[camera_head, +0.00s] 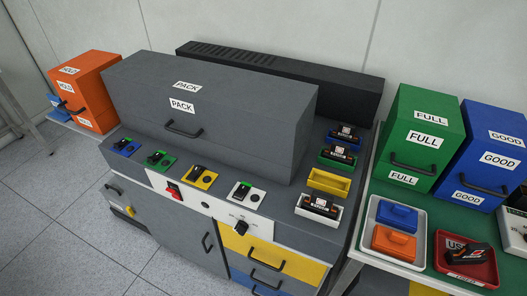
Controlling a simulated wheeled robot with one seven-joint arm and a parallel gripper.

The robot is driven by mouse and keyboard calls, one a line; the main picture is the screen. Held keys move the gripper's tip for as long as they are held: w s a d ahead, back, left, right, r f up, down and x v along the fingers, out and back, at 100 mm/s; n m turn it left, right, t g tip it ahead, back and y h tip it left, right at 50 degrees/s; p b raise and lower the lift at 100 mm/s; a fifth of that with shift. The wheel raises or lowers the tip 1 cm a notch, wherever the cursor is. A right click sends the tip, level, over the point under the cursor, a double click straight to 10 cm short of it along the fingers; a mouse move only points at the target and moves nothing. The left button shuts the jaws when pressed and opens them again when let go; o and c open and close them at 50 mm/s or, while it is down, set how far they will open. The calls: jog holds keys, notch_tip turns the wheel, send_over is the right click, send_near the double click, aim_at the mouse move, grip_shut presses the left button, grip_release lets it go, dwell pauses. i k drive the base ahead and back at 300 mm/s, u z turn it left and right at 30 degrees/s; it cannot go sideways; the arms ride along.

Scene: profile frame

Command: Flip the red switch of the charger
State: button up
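The red switch (173,190) sits on the front panel of the grey charger bench (270,226), left of centre, at the left end of a pale strip. Its tilt is too small to read with certainty. A black knob (240,227) is on the same front, further right. On the sloped top are blue (119,148), green (153,165), yellow (204,184) and white (254,197) plates with small black parts on them. My gripper is not in view, and nothing covers the red switch.
A large grey PACK box (240,112) stands behind the plates. Battery docks line the right; the yellow one (328,181) is empty. A green FULL box (420,125), blue GOOD box (490,165) and trays stand at right, an orange HOLD box (95,85) at left. Front-left floor is clear.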

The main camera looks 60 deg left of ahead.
aim_at(173, 193)
jog(key=z, duration=0.95)
jog(key=i, duration=0.7)
jog(key=u, duration=4.5)
jog(key=i, duration=0.5)
jog(key=z, duration=0.05)
jog(key=k, duration=0.65)
jog(key=u, duration=0.45)
jog(key=i, duration=0.7)
jog(key=u, duration=0.45)
